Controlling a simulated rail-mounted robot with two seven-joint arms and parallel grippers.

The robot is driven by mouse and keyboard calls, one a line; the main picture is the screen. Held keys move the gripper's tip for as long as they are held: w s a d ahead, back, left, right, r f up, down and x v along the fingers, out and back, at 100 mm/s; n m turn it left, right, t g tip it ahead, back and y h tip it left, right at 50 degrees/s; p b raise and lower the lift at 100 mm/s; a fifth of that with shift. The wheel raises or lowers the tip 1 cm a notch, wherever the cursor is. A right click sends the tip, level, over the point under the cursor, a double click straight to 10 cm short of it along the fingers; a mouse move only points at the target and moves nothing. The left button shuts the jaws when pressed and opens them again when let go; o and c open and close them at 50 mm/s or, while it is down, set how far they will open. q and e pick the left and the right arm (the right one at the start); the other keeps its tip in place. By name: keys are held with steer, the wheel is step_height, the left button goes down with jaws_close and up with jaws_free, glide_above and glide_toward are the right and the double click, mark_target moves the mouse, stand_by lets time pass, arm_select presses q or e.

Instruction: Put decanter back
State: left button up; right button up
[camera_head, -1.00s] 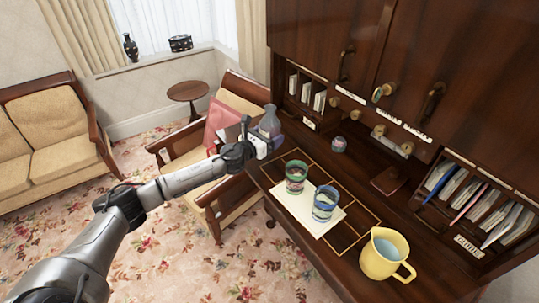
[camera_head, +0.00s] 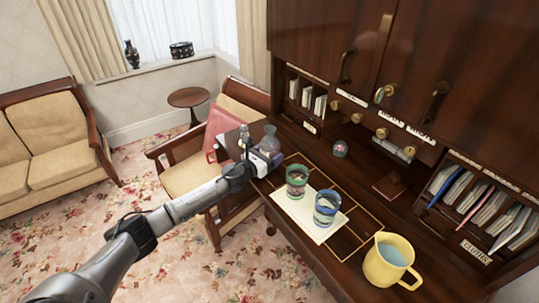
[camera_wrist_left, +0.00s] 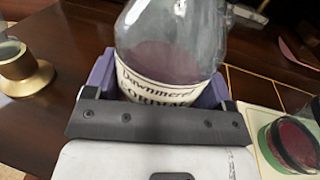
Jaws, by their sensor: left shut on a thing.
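The decanter (camera_head: 270,140) is clear glass with a dark reddish lower part and a cream label. It is upright at the far left end of the desk top. My left gripper (camera_head: 264,158) is shut on its lower body. In the left wrist view the decanter (camera_wrist_left: 168,45) stands between the purple jaw pads, with its label just above the gripper's edge. Its top is out of that view. I cannot tell whether its base touches the desk. My right gripper is not in view.
A green-banded glass (camera_head: 297,180) and a blue-banded glass (camera_head: 327,207) stand on white paper near the decanter. A yellow jug (camera_head: 389,261) is at the near right. A metal holder (camera_wrist_left: 22,72) stands left of the decanter. Pigeonholes (camera_head: 305,92) rise behind.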

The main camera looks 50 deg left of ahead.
arm_select(q)
steer(key=shift+f, duration=0.1)
steer(key=o, duration=1.3)
steer(key=shift+r, duration=0.25)
steer(key=shift+s+f, duration=0.2)
steer(key=shift+s, duration=0.05)
steer(key=s, duration=0.7)
steer(key=s+d, duration=0.1)
steer(key=s, duration=0.3)
steer(key=shift+s, duration=0.2)
